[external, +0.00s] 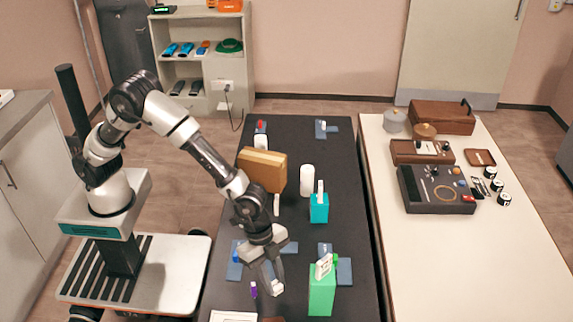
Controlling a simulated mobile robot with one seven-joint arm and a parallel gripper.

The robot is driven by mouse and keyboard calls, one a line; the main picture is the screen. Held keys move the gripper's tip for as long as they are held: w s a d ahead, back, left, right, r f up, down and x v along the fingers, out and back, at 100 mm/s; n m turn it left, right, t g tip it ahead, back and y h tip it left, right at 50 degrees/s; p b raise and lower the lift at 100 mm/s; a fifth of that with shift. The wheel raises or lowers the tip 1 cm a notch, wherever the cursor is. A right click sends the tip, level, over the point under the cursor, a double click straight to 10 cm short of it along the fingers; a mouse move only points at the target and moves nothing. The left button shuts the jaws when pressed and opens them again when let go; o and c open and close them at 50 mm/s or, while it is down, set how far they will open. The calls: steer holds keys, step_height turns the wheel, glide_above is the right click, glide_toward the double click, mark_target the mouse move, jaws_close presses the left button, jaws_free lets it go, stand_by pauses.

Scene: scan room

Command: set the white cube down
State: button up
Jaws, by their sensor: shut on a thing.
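My gripper (269,285) points down over the front part of the black table (335,140), left of a green carton. It is shut on a small white cube (277,289) at its fingertips. The fingers hide part of the cube. I cannot tell from this view whether the cube touches the table top or hangs a little above it.
A green carton (321,293) stands close to the right of my gripper, and a small purple thing (253,290) is close to the left. A teal carton (319,209), a white cylinder (307,181) and a brown box (262,168) stand farther back. A white-edged item (233,316) lies at the front.

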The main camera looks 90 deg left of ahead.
steer(key=shift+f, duration=2)
steer(key=shift+f+b, duration=0.15)
steer(key=shift+b, duration=0.25)
steer(key=o, duration=1)
